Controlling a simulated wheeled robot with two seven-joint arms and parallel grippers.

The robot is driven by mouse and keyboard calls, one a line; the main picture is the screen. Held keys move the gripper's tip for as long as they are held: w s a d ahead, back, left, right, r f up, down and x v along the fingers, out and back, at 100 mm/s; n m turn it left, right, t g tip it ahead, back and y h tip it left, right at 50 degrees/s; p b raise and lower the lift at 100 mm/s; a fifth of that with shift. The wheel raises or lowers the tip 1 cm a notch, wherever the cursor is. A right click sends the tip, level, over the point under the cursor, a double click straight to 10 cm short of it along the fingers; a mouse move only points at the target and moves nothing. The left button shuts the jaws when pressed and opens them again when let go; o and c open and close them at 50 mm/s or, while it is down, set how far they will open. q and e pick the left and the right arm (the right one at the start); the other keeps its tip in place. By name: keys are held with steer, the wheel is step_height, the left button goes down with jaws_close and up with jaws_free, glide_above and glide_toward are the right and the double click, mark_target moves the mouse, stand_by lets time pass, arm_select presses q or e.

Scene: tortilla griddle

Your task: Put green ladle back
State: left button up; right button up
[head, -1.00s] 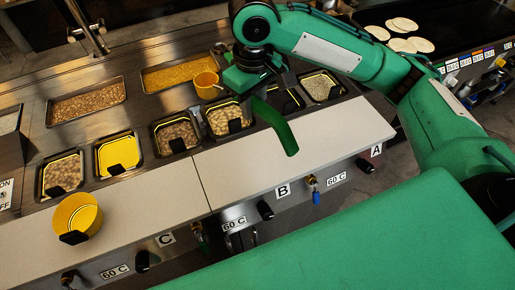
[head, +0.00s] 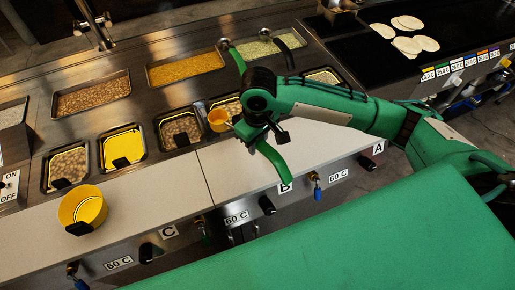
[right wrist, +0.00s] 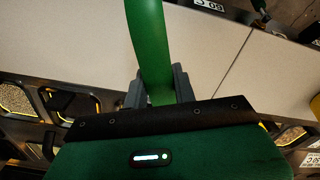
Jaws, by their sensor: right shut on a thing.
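My right gripper (head: 262,134) is shut on a green ladle handle (head: 275,166) above the front counter. The curved handle hangs down toward the front, and it also shows between the jaws in the right wrist view (right wrist: 150,45). A second green handle (head: 236,58) and a black handle (head: 291,62) stick up at the back pans. My left gripper is not in view.
A larger yellow bowl (head: 82,207) stands on the white counter (head: 160,195) at left. A front row of pans includes a yellow one (head: 122,147). Back pans hold brown (head: 92,95) and yellow (head: 181,69) food. Tortillas (head: 407,44) lie on the dark griddle (head: 360,57).

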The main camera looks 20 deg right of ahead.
steer(key=shift+f+p, duration=0.3)
steer(key=shift+f, duration=1.7)
steer(key=shift+f, duration=0.15)
steer(key=shift+f, duration=0.15)
steer(key=o, duration=1)
steer(key=shift+f, duration=0.1)
steer(key=shift+c, duration=0.2)
steer(key=shift+r, duration=0.3)
step_height(320, 180, up, 12)
steer(key=shift+r+b, duration=0.15)
steer(key=shift+b, duration=0.95)
